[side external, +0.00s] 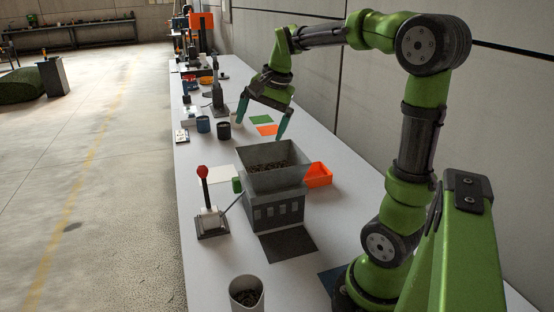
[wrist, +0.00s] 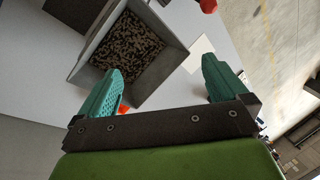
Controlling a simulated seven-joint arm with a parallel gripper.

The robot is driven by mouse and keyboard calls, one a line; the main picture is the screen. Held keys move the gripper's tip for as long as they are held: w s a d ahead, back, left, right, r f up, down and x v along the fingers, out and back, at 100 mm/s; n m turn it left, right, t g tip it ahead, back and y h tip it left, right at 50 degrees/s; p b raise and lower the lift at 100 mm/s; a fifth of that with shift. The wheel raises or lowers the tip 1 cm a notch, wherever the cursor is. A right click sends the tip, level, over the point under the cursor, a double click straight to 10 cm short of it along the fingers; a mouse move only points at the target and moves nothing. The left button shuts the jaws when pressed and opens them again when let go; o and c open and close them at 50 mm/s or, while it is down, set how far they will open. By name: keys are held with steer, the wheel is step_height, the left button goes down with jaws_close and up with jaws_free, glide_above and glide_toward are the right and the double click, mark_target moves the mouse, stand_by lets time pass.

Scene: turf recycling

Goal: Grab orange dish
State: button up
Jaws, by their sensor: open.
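My gripper (side external: 261,131) is open and empty, with two teal fingers spread apart. In the side view it hangs above the table, beyond the hopper and the dish. In the wrist view my gripper (wrist: 160,85) has the hopper between and ahead of its fingers.
The grey hopper (side external: 256,157) full of dark granules stands close to the dish. A red-knobbed lever (side external: 205,190) stands left of it. A wall runs along the right.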

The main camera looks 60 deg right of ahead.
steer(key=s+a+n+t, duration=0.1)
steer(key=s+a+n, duration=0.2)
steer(key=a, duration=0.7)
steer(key=shift+s+r+n+t+y, duration=0.2)
steer(key=shift+s+n+t+y, duration=0.15)
steer(key=shift+n, duration=0.75)
steer(key=s+a+f+n, duration=0.1)
steer(key=s+a+n, duration=0.1)
steer(key=a, duration=0.1)
steer(key=s+a+f+n+t+y, duration=0.1)
steer(key=s+a+n, duration=0.1)
steer(key=s+a+f+n, duration=0.1)
steer(key=s+a+n, duration=0.1)
steer(key=a, duration=0.1)
steer(key=shift+s+a+t, duration=0.2)
steer(key=shift+a+t, duration=0.1)
steer(key=shift+t, duration=0.05)
steer(key=shift+c, duration=0.2)
steer(key=shift+s+a+f, duration=0.15)
steer(key=shift+s+a, duration=0.05)
steer(key=shift+c, duration=1.1)
steer(key=shift+s+f+n, duration=0.1)
steer(key=shift+n, duration=0.2)
steer(key=c, duration=0.5)
